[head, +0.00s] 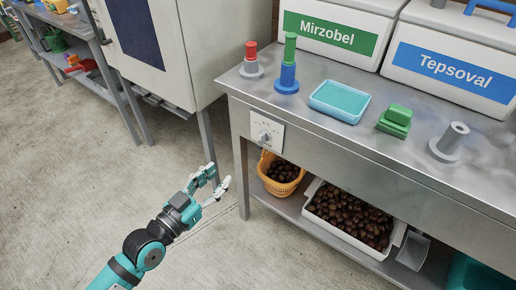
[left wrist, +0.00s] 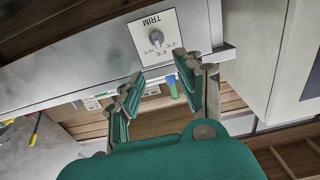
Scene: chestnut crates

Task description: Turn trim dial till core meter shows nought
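The trim dial (head: 265,136) is a grey knob on a white plate, set in the front face of the steel bench near its left end. In the left wrist view the knob (left wrist: 156,38) shows on its plate marked TRIM, ahead of my fingers; the small scale marks are too blurred to read surely. My left gripper (head: 219,178) is open and empty, in the air to the left of and below the dial, apart from it. Its two spread fingers also show in the left wrist view (left wrist: 163,80). I cannot make out a core meter. My right gripper is out of view.
A cabinet (head: 165,60) stands left. The floor is clear.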

